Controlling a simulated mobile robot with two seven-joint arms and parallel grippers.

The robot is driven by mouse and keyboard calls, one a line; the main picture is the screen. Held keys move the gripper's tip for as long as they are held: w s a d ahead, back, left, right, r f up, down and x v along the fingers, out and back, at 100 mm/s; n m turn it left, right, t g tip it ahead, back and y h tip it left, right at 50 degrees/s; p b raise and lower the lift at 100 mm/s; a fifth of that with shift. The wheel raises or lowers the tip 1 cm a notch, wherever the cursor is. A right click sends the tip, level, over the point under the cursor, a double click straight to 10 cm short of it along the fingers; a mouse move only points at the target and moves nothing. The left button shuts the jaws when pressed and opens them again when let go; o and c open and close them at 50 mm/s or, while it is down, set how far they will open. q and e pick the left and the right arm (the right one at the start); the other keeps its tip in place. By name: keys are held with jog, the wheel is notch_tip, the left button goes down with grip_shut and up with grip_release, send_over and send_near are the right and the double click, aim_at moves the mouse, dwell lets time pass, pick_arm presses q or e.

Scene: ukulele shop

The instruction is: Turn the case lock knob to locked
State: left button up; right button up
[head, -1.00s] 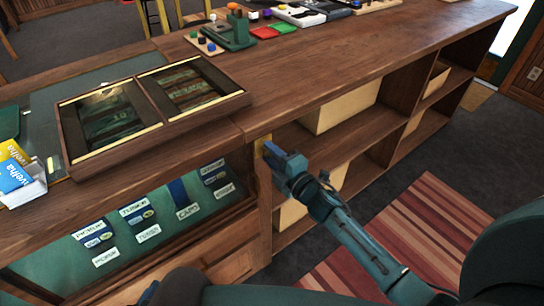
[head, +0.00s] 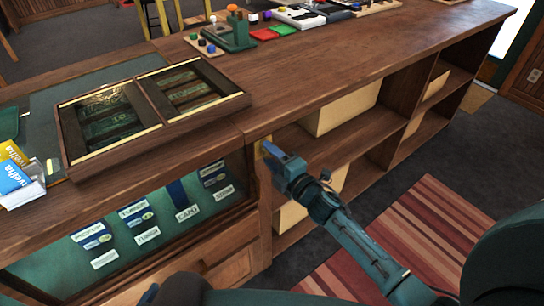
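The case lock (head: 257,158) shows as a narrow brass strip on the wooden post at the right end of the glass-fronted display case (head: 140,225). My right gripper (head: 270,152) is at the lock, its fingers pointing at the brass plate. The fingers hide the knob, so its setting and whether the fingers grip it cannot be seen.
A wooden tray with two glazed lids (head: 150,140) lies on the counter above the case. Blue and yellow packets (head: 17,172) stand at the left. Open shelves with pale boxes (head: 340,108) lie right of the post. A striped rug (head: 410,235) covers the floor.

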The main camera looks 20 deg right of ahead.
jog(key=shift+o, duration=0.5)
jog(key=shift+s+d, duration=0.15)
jog(key=shift+s, duration=0.2)
pick_arm(q)
jog(key=shift+d+f+b, duration=0.1)
jog(key=shift+f+b, duration=0.2)
jog(key=shift+b, duration=0.2)
pick_arm(e)
jog(key=v, duration=1.2)
jog(key=shift+s, duration=0.15)
pick_arm(q)
jog(key=a+r+p, duration=0.1)
jog(key=p, duration=0.2)
jog(key=s+p, duration=0.1)
jog(key=p, duration=0.2)
jog(key=shift+a+r+g+y, duration=0.4)
pick_arm(e)
jog(key=s+a+f+m+g+h, duration=0.1)
jog(key=s+a+f+m+g, duration=0.1)
jog(key=s+m, duration=0.4)
jog(key=s+a+f+m+g+h, duration=0.2)
jog(key=s+m, duration=0.4)
jog(key=m, duration=0.7)
jog(key=shift+s+a+f+g, duration=0.3)
jog(key=shift+a+f+g, duration=0.15)
jog(key=shift+a+g, duration=0.6)
